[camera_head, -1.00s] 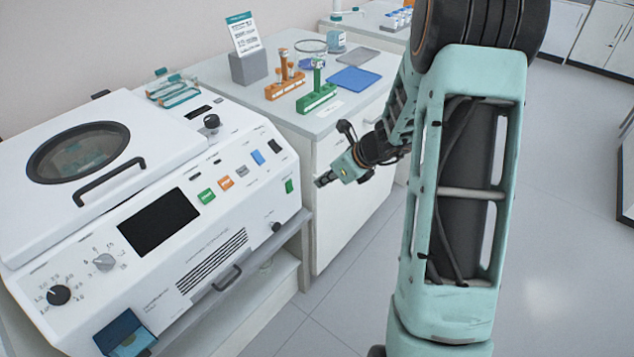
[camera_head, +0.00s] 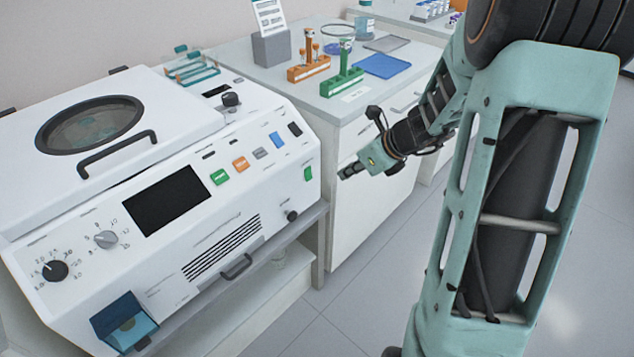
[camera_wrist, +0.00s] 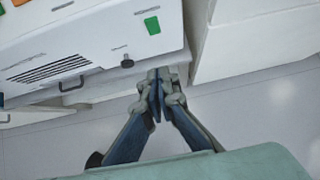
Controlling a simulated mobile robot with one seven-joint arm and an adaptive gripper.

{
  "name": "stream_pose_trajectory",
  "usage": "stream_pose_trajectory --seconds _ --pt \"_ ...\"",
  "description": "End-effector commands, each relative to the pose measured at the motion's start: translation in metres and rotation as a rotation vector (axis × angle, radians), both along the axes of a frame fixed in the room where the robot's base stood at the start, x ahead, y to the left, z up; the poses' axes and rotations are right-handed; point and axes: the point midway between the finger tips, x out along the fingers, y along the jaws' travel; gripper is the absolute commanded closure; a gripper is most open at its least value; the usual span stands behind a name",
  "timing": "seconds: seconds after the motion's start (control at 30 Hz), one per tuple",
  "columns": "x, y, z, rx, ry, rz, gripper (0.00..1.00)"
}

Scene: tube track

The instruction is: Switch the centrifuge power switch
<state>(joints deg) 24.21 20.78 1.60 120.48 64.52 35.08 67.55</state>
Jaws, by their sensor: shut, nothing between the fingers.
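The white centrifuge (camera_head: 75,215) stands at the left with a round dark window in its lid. Its sloped front panel carries a black screen (camera_head: 165,200), knobs and coloured buttons. A green rocker switch (camera_head: 308,173) sits at the panel's right end; it also shows in the wrist view (camera_wrist: 152,25). I cannot read a label on it. A dark switch (camera_head: 295,129) lies above it. My gripper (camera_head: 345,173) is shut and empty, just right of the green switch and apart from the panel. In the wrist view my gripper (camera_wrist: 158,76) points toward the centrifuge's lower right corner.
A black round knob (camera_wrist: 127,63) sticks out low on the front. A white cabinet (camera_head: 365,185) stands right of the centrifuge with orange (camera_head: 309,68) and green (camera_head: 342,82) tube racks on top. Open floor lies below and right of my gripper.

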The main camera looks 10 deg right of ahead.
Motion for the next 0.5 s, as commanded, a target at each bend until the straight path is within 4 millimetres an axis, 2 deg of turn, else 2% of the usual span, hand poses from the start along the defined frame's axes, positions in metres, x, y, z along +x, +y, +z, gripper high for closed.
stream_pose_trajectory --seconds 0.37,0.5 --pt "-0.0012 -0.0001 0.0 0.0 0.0 -0.001 1.0" --pt "0.002 0.0027 -0.0071 0.001 0.002 0.0 1.0"
